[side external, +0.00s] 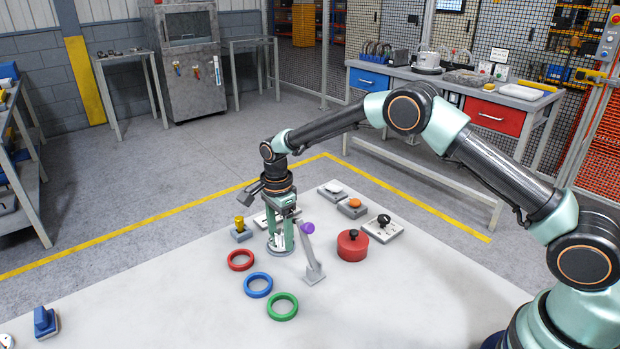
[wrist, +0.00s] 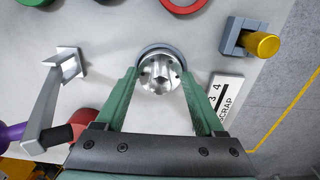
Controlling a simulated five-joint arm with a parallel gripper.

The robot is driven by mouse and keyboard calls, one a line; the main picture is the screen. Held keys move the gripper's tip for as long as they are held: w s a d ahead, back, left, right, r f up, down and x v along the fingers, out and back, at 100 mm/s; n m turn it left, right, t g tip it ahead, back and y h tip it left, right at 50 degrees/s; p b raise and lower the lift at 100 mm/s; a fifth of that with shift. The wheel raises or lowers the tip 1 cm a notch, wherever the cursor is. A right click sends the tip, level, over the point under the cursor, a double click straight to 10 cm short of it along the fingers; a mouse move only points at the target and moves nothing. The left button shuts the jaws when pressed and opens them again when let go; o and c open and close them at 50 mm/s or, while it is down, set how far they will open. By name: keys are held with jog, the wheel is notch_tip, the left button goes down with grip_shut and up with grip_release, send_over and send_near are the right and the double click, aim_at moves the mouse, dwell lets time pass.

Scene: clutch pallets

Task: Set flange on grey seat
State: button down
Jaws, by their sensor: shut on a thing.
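The flange (wrist: 160,74) is a silver metal disc with a hub and bolt holes. In the wrist view it lies between the two green fingers of my gripper (wrist: 160,82), which is shut on it. The grey seat (wrist: 165,46) shows as a grey rim just behind and around the far side of the flange; the flange hides most of it. In the side view my gripper (side external: 281,242) points straight down at the table, with the grey seat (side external: 279,252) low at its fingertips. I cannot tell whether the flange rests in the seat or is just above it.
A grey lever stand with a purple knob (side external: 307,227) stands close on the right. Red (side external: 241,260), blue (side external: 258,285) and green (side external: 282,307) rings lie in front. A yellow-topped block (side external: 241,230) is on the left, and a red pot (side external: 352,246) is farther right.

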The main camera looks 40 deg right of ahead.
aim_at(280, 231)
jog(key=shift+f, duration=0.4)
jog(key=shift+c, duration=1.4)
grip_release()
jog(key=shift+r, duration=5.5)
